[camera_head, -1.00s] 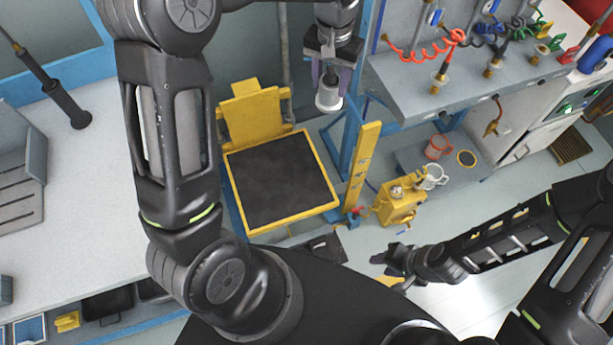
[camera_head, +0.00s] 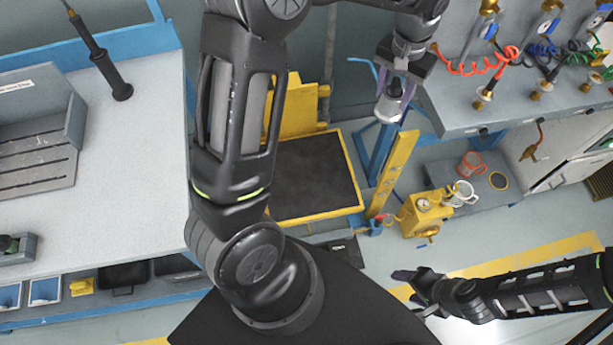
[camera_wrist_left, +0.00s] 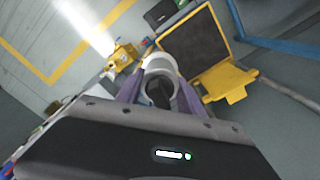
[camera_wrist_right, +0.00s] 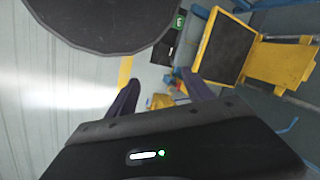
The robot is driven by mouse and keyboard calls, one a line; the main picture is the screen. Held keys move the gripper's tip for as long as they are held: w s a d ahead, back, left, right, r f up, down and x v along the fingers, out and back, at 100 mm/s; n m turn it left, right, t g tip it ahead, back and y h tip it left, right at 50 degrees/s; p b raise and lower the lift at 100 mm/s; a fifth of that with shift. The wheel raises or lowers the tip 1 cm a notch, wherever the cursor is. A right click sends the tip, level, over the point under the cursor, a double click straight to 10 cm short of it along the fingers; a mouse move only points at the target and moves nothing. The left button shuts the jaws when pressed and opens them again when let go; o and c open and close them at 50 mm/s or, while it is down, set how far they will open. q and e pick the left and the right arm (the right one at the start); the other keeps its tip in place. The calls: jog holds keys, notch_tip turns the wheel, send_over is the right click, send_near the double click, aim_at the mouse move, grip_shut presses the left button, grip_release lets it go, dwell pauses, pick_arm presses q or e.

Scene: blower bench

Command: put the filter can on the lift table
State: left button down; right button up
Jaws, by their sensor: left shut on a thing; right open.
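The filter can (camera_head: 388,106) is a small whitish-grey cylinder with a dark top. My left gripper (camera_head: 394,92) is shut on it and holds it in the air, right of the lift table. In the left wrist view the can (camera_wrist_left: 160,66) sits between the purple fingers. The lift table (camera_head: 352,209) has a black top with a yellow rim and a yellow back bracket; my left arm hides its left part. It also shows in the right wrist view (camera_wrist_right: 205,42). My right gripper (camera_head: 408,293) is open and empty, low and right of the lift table.
A yellow post (camera_head: 396,170) stands at the table's right side, below the can. A grey workbench (camera_head: 140,160) fills the left.

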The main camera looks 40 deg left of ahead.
pick_arm(q)
jog(key=s+a+f+n+b, duration=0.1)
jog(key=a+f+n+b, duration=0.35)
jog(key=f+b, duration=0.7)
jog(key=a+f+n+b, duration=0.3)
jog(key=a+f+b, duration=0.4)
jog(key=f, duration=0.8)
pick_arm(e)
jog(key=shift+o, duration=0.8)
notch_tip(320, 180, down, 20)
jog(key=w+b, duration=0.1)
jog(key=shift+w+d+f, duration=0.15)
jog(key=shift+d+f, duration=0.1)
jog(key=shift+d, duration=0.2)
pick_arm(q)
jog(key=n+b, duration=0.7)
jog(key=b, duration=1)
send_over(309, 188)
notch_tip(309, 188, down, 22)
pick_arm(e)
notch_tip(309, 188, down, 17)
jog(key=w, duration=0.1)
jog(key=shift+d+t, duration=0.4)
pick_arm(q)
jog(key=shift+f, duration=0.1)
pick_arm(e)
jog(key=shift+w, duration=0.1)
